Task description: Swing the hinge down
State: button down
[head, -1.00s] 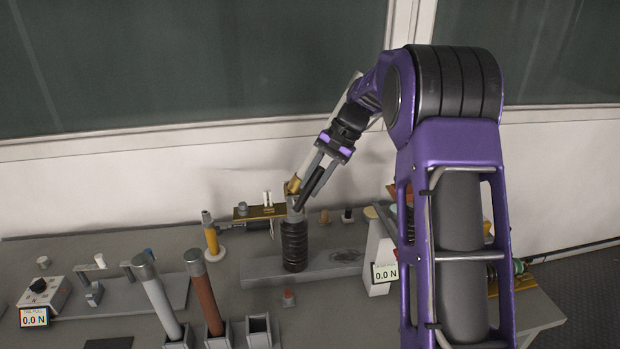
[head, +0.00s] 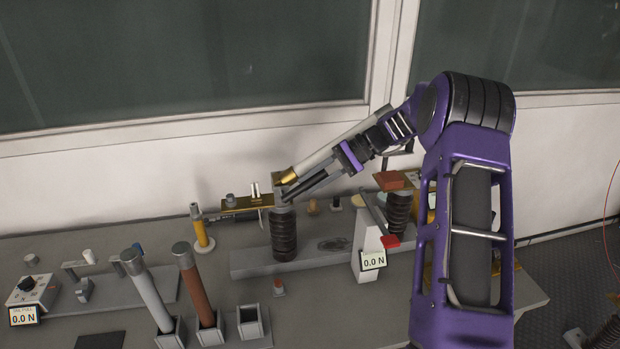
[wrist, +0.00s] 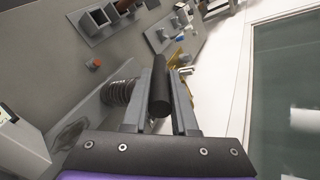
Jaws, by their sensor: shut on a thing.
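A ribbed dark insulator (head: 284,235) stands on a grey base bar (head: 318,262). A pale tube with a gold end (head: 287,177) rises from the hinge at its top and slants up to the right, behind my arm. My gripper (head: 291,195) reaches down-left along this tube, its fingertips close to the hinge. In the wrist view my gripper is shut on a dark round bar (wrist: 160,86), which lies lengthwise between the fingers. How the bar joins the tube is hidden. A second ribbed insulator (head: 399,212) with a red-brown block on top stands to the right.
A brass plate (head: 245,203) and yellow post (head: 200,230) are to the left. Grey and brown tubes (head: 197,288) stand in holders in front. The wall is close behind.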

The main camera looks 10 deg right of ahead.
jog(key=shift+d+f+y+b, duration=0.3)
jog(key=shift+f+y, duration=0.25)
jog(key=shift+y, duration=0.2)
jog(key=shift+d+f+y+b, duration=0.25)
jog(key=shift+f+y, duration=0.3)
jog(key=shift+y, duration=0.2)
notch_tip(320, 180, down, 2)
jog(key=y+b, duration=0.1)
jog(key=y, duration=0.2)
jog(key=shift+d+f+b, duration=0.1)
jog(key=shift+d+b, duration=0.05)
jog(key=shift+b, duration=0.2)
jog(key=shift+f+y, duration=0.15)
jog(key=shift+y, duration=0.15)
jog(key=c, duration=0.7)
grip_release()
jog(key=d, duration=1.2)
jog(key=shift+f+b, duration=0.1)
jog(key=shift+b, duration=0.2)
